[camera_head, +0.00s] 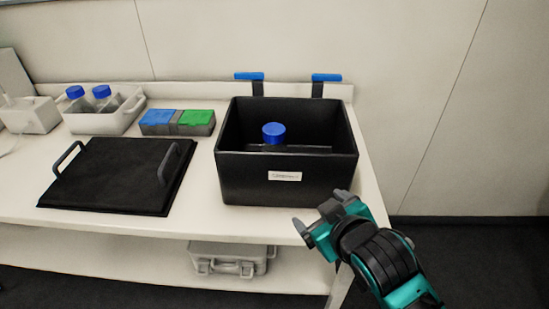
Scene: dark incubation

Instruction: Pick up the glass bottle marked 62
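Two clear bottles with blue caps stand in a white tray at the back left, a left bottle (77,101) and a right bottle (104,102). Another blue cap (273,129) shows inside the open black box (236,180); the body under it is hidden by the box. No number can be read on any bottle, so I cannot tell which is marked 62. My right gripper (318,212) is in front of the box's lower right corner, near the bench's front edge. Its fingers are apart with nothing between them. My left gripper is out of view.
A black lid (115,180) with two handles lies left of the box. The white tray (98,122), a rack with blue and green lids (178,122) and a white container (30,116) line the back. A grey case (230,260) sits on the lower shelf.

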